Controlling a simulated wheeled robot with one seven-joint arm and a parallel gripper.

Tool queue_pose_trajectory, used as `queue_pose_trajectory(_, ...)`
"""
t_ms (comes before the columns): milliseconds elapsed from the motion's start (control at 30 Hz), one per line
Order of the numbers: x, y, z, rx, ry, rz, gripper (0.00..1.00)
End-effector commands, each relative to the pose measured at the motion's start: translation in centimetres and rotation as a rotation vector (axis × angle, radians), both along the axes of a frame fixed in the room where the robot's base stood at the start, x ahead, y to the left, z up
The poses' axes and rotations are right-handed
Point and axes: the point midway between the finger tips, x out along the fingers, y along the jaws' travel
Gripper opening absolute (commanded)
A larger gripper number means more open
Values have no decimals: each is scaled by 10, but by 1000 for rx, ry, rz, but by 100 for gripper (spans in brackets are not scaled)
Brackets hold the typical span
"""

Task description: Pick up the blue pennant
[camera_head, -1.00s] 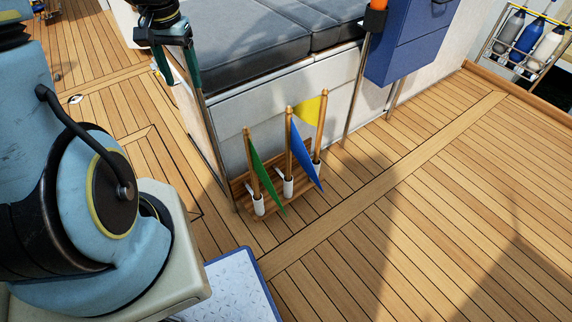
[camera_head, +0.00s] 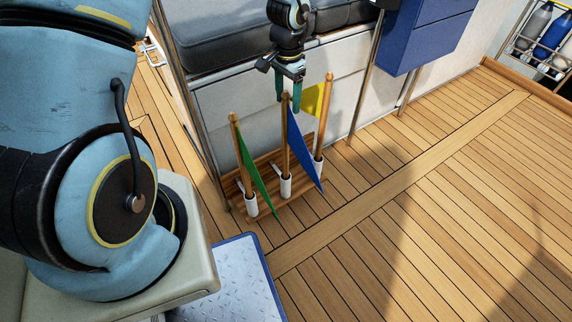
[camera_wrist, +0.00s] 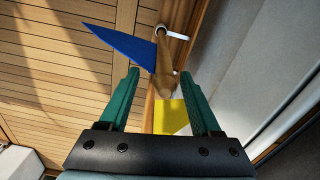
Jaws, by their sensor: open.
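The blue pennant (camera_head: 303,152) hangs from an upright wooden staff (camera_head: 286,140) in the middle white holder of a low slatted rack. A green pennant (camera_head: 255,172) stands to its left and a yellow pennant (camera_head: 314,98) to its right. My gripper (camera_head: 288,103) is open at the top of the blue pennant's staff, pointing down. In the wrist view the staff's rounded top (camera_wrist: 164,84) shows between my open fingers (camera_wrist: 160,82). The blue cloth (camera_wrist: 122,44) spreads up and left, and the yellow cloth (camera_wrist: 171,118) shows below. Contact with the staff cannot be told.
The wooden rack (camera_head: 268,210) stands against a white bench side with dark cushions (camera_head: 220,38). A metal post (camera_head: 366,85) and a blue box (camera_head: 425,35) stand to the right. Open planked deck (camera_head: 420,190) lies in front and right.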

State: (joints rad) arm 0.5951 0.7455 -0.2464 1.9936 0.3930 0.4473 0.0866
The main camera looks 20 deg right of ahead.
Motion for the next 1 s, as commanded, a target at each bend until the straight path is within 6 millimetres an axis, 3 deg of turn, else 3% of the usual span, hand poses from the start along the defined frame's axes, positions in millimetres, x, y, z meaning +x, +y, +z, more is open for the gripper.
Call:
queue_pose_trajectory(300,2,4,-44,2,2,1,65)
queue_pose_trajectory(600,3,4,-49,0,0,1,65)
queue_pose_trajectory(1000,3,4,-48,0,0,1,21)
